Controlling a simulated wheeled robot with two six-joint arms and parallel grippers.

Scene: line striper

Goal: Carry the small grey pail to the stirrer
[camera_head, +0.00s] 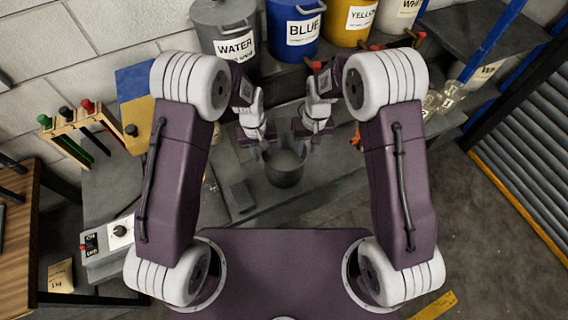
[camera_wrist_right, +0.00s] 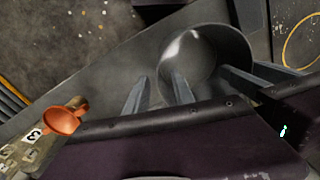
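The small grey pail (camera_head: 285,168) stands upright on the grey bench between my two grippers. Its round mouth (camera_wrist_right: 200,45) shows in the right wrist view, with a bright patch inside. My right gripper (camera_head: 310,137) is at the pail's far right side. In the right wrist view its fingers (camera_wrist_right: 158,85) are apart, one outside the pail and one over its mouth, with the rim between them. My left gripper (camera_head: 262,139) is at the pail's far left side; its fingertips are too small to read. I cannot clearly make out a stirrer.
Large WATER (camera_head: 235,48), BLUE (camera_head: 303,28) and YELLOW (camera_head: 358,18) buckets stand behind. A control box (camera_head: 112,242) with a dial and an ON/OFF label is at the left. A rack with coloured handles (camera_head: 85,120) stands behind it. An orange cup-shaped thing (camera_wrist_right: 65,120) shows in the right wrist view.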

